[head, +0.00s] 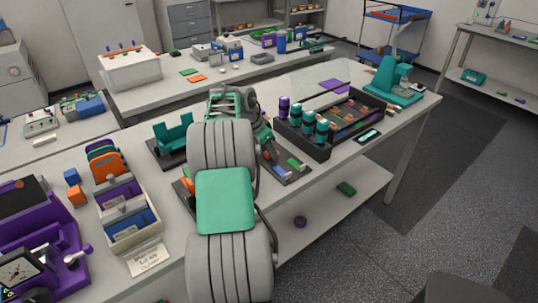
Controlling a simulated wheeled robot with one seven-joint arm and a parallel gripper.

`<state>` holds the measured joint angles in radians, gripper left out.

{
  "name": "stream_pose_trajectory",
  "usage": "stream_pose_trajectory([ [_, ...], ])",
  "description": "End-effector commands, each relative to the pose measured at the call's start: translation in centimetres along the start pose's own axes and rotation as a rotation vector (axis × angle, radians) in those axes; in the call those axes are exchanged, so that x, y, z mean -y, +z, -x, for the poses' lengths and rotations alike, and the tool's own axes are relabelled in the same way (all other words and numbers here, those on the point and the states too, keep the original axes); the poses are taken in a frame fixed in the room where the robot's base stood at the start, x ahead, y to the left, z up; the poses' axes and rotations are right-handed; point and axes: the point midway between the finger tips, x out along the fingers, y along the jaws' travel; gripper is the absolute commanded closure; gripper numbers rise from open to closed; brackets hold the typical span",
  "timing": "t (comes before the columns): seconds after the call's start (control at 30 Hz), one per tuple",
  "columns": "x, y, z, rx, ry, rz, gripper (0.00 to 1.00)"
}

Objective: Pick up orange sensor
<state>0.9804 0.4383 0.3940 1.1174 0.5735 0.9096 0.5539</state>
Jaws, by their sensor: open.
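I cannot tell for sure which orange thing is the orange sensor. A small orange block (77,195) sits on the bench at the left, near a blue block. A larger rounded orange piece (108,166) stands in a rack just right of it. A bit of orange (187,184) shows beside my arm, mostly hidden by it. My gripper (268,153) is at the far end of my arm, over the middle of the bench, left of the black tray. It is open, its fingers small and partly hidden. Both left orange things are well apart from it.
A black tray (318,150) with teal-and-black cylinders and small parts stands right of my gripper. A purple machine (35,240) and a cream box (133,238) fill the left. A teal device (390,83) stands at the bench's far right. My arm covers the middle.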

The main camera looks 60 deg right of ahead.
Motion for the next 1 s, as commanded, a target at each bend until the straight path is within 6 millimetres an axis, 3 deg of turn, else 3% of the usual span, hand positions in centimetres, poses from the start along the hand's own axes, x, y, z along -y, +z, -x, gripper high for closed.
stream_pose_trajectory([
  [0.07,-0.02,-0.04,0.02,0.0,0.0,-0.001,0.55],
  [0.63,-0.11,-0.07,0.04,0.0,0.001,-0.002,1.0],
  [1.0,-0.1,-0.08,0.06,0.0,0.001,-0.002,1.0],
])
